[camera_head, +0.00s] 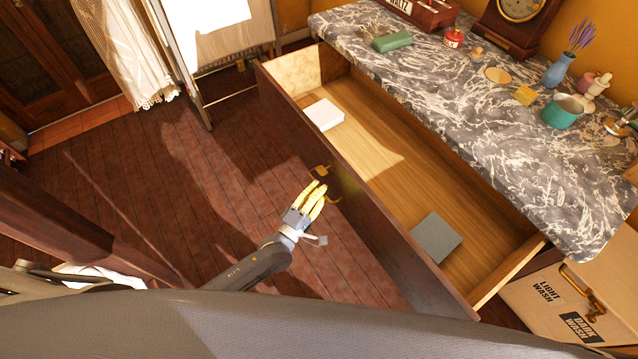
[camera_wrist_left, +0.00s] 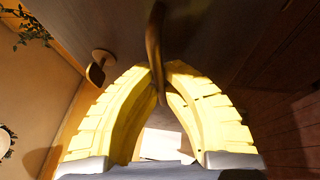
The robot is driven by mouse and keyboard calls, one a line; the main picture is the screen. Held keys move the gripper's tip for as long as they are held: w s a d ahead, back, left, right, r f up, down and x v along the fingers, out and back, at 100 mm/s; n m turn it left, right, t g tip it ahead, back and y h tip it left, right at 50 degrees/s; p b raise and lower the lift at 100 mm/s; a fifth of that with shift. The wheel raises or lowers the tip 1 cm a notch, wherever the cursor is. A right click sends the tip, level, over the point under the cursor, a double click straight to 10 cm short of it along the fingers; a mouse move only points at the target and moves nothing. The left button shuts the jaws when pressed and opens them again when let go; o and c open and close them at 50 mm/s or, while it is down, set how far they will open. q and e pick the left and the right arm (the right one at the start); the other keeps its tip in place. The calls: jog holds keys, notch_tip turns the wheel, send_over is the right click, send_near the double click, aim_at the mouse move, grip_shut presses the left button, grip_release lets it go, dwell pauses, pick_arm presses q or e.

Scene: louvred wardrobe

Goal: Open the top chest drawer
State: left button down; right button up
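The chest drawer (camera_head: 345,194) under the marble top is pulled far out, and its wooden inside shows. A white box (camera_head: 323,115) and a grey box (camera_head: 436,237) lie on its floor. A brass handle (camera_head: 333,199) is on its front; it also shows in the left wrist view (camera_wrist_left: 155,35). My left gripper (camera_head: 319,187) has yellow fingers and is at the handle. In the left wrist view its fingertips (camera_wrist_left: 160,68) close in on the handle from both sides, with the bar between them. My right gripper is not in view.
The marble chest top (camera_head: 440,75) holds a green pot (camera_head: 562,111), a vase (camera_head: 557,71), a clock and small items. A cardboard laundry box (camera_head: 570,300) stands at the lower right. A cloth-hung rack (camera_head: 225,50) stands beyond the drawer's far end. Wooden floor lies left of the drawer.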

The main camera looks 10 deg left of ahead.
pick_arm(q)
jog(key=shift+a+r, duration=0.1)
jog(key=shift+a, duration=0.2)
jog(key=c, duration=1.5)
grip_release()
jog(key=shift+s, duration=0.15)
jog(key=v, duration=1.1)
jog(key=shift+s+a+f, duration=0.15)
jog(key=shift+s+f, duration=0.05)
jog(key=shift+s, duration=0.15)
